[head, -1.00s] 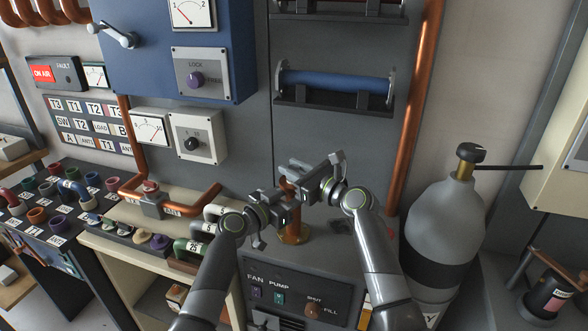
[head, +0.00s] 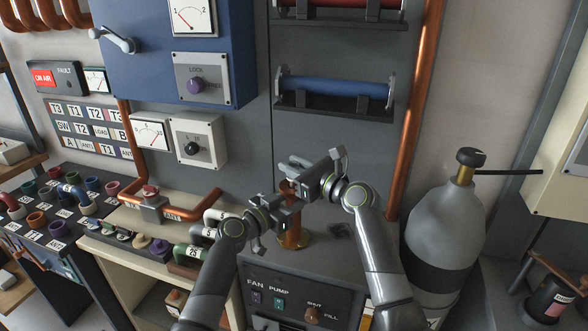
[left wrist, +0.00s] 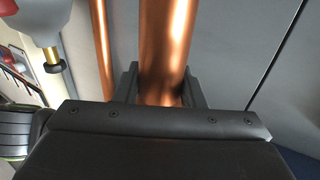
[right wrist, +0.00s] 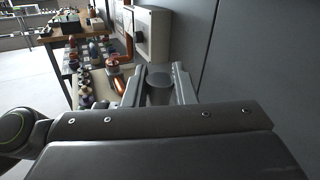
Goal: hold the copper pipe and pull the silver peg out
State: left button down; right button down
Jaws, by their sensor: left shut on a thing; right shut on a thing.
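The copper pipe (head: 292,238) stands upright on top of the grey cabinet, and its upper part is largely hidden by my grippers. My left gripper (head: 284,207) is shut on the pipe from the left. The left wrist view shows the copper pipe (left wrist: 163,55) running between its fingers. My right gripper (head: 298,175) is just above the left one, at the pipe's top end. It is shut on the silver peg (right wrist: 159,88), whose round grey end shows between the fingers in the right wrist view. The peg is hidden in the head view, so I cannot tell how deep it sits.
A grey gas cylinder (head: 443,220) stands right of the cabinet. A vertical copper pipe (head: 412,120) runs up the wall nearby. A blue tube (head: 333,84) lies on a bracket behind. A cream shelf with a bent copper pipe (head: 192,208) is at left.

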aim_at(294, 164)
jog(key=shift+r, duration=2.05)
pick_arm(q)
jog(key=c, duration=0.8)
grip_release()
jog(key=shift+c, duration=0.2)
jog(key=shift+s+a, duration=0.1)
